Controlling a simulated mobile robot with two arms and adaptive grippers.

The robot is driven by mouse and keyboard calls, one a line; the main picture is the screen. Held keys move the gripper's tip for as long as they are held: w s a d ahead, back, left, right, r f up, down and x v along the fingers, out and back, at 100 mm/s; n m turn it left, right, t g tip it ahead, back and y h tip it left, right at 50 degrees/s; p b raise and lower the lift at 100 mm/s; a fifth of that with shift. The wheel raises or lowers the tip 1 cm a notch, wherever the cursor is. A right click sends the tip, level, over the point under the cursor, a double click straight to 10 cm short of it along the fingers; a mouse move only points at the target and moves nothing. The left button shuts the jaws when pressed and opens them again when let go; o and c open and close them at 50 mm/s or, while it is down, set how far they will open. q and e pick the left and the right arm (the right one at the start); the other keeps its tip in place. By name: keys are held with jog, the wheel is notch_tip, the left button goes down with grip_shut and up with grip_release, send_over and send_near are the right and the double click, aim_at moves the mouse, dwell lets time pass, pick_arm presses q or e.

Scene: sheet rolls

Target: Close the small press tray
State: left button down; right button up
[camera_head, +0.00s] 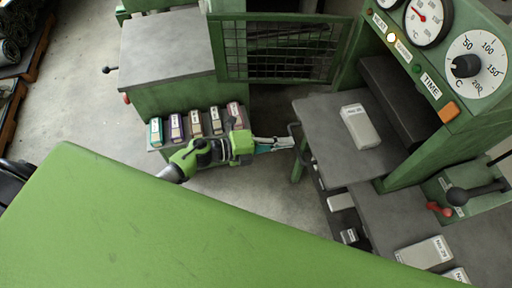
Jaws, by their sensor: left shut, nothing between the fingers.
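The small press tray (322,127) is a grey plate at the green press on the right, sticking out to the left of the press opening. A dark handle (293,130) is on its left edge. A pale labelled block (360,126) lies on the plate. My left gripper (289,143) reaches in from the left, with its fingertips at the handle, close to the tray's left edge. It is shut with nothing held; I cannot tell whether it touches the handle. My right gripper is not in view.
Several labelled blocks (195,123) stand in a row behind my left arm. A green mesh guard (285,50) stands at the back. Gauges and a dial (474,66) are on the press. A lever (475,192) and lower shelf blocks (425,253) are at the right.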

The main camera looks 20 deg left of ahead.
aim_at(329, 132)
pick_arm(q)
jog(key=r+x, duration=0.1)
jog(key=x, duration=0.8)
jog(key=r+b+x, duration=0.1)
jog(key=x, duration=0.3)
jog(key=shift+w+d+r, duration=0.25)
jog(key=shift+d+r, duration=0.1)
jog(key=shift+d, duration=0.15)
jog(key=shift+r, duration=0.15)
